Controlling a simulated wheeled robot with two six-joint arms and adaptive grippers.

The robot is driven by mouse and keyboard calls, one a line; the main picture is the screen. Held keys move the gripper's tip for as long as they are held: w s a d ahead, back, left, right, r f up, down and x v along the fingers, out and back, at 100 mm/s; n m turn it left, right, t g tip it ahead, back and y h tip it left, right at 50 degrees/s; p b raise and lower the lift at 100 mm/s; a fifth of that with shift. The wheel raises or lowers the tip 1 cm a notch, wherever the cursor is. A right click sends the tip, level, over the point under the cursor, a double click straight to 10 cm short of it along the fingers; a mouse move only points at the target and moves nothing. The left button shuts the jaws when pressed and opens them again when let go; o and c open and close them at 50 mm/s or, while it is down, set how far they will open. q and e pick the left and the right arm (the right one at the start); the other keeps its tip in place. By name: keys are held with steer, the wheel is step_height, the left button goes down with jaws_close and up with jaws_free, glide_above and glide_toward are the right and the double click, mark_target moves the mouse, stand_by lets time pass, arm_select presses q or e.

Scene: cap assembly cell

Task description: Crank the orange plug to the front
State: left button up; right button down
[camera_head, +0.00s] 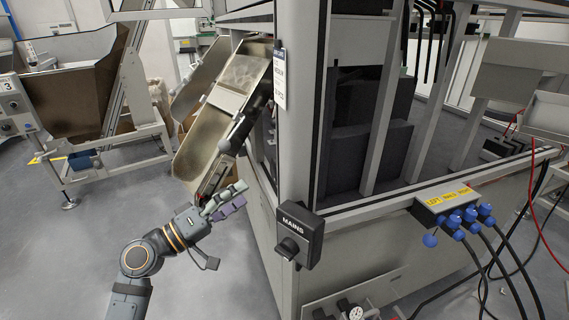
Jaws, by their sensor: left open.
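I see no orange plug and no crank that I can make out. My left gripper (238,195), with pale green and purple fingers, is open. It is in front of the lower end of a sloping metal chute (215,125), left of the machine's corner post. I see nothing held between its fingers. A black switch box marked MAINS (297,236) is on the corner post, right of and below the gripper. My right gripper is out of view.
The machine frame (300,120) fills the middle and right. A connector box (447,197) with several blue plugs and hanging cables sticks out at the right. A brown hopper (75,90) stands at the back left. The grey floor (85,245) at lower left is clear.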

mark_target(273, 173)
arm_select(q)
steer(key=x, duration=1)
steer(key=shift+d+r, duration=0.15)
steer(key=shift+r, duration=0.1)
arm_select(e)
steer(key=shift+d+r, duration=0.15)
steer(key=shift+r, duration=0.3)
arm_select(q)
steer(key=shift+c, duration=0.3)
